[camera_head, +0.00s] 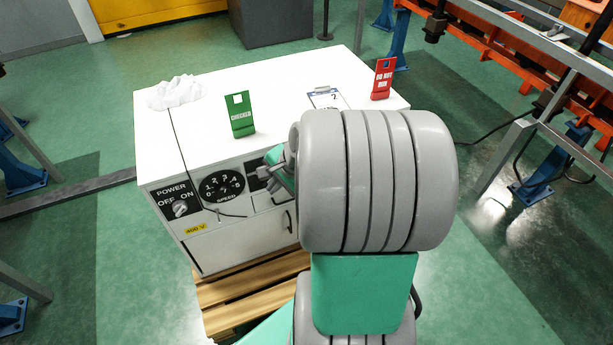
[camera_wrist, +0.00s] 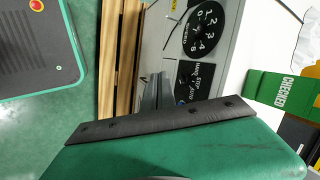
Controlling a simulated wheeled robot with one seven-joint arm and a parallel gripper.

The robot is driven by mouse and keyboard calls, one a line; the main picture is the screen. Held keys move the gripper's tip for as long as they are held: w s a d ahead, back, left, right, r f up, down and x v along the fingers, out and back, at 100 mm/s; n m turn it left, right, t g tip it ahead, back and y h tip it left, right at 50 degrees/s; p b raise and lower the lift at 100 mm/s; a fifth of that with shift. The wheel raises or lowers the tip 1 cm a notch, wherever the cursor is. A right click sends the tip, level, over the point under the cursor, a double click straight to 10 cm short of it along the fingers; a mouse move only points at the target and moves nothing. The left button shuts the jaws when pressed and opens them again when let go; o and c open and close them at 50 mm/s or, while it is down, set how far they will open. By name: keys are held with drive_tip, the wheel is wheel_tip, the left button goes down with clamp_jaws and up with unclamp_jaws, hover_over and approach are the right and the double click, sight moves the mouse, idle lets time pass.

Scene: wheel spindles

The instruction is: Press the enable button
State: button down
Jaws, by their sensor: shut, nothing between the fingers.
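The white control cabinet (camera_head: 225,240) stands ahead, with its panel on the front face. A power switch (camera_head: 180,208) and a black speed dial (camera_head: 222,186) are on the left of the panel; the dial also shows in the wrist view (camera_wrist: 211,33). I cannot make out an enable button; my arm and fingers hide part of the panel.
On the cabinet top are a green CHECKED sign (camera_head: 240,115), a red sign (camera_head: 383,79), a clipboard (camera_head: 327,98) and a crumpled white cloth (camera_head: 175,92). A cable runs down from the cloth over the front. The cabinet stands on a wooden pallet (camera_head: 235,297).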

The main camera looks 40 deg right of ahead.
drive_tip(key=s+d+f+m+t+b, duration=0.1)
drive_tip(key=d+f+m+t+b, duration=0.1)
drive_tip(key=d+f+m, duration=0.4)
drive_tip(key=s+d+f+m+t+h+b, duration=0.1)
drive_tip(key=s+d+f+m+t+b, duration=0.1)
drive_tip(key=d+f+m, duration=0.4)
drive_tip(key=d+m, duration=0.3)
drive_tip(key=shift+d+b, duration=0.2)
drive_tip(key=shift+b, duration=0.1)
drive_tip(key=w+d+b, duration=0.2)
drive_tip(key=w, duration=0.6)
drive_tip(key=shift+w+d, duration=0.2)
drive_tip(key=shift+d, duration=0.05)
idle(0.7)
drive_tip(key=shift+w+d, duration=0.1)
drive_tip(key=shift+w, duration=0.25)
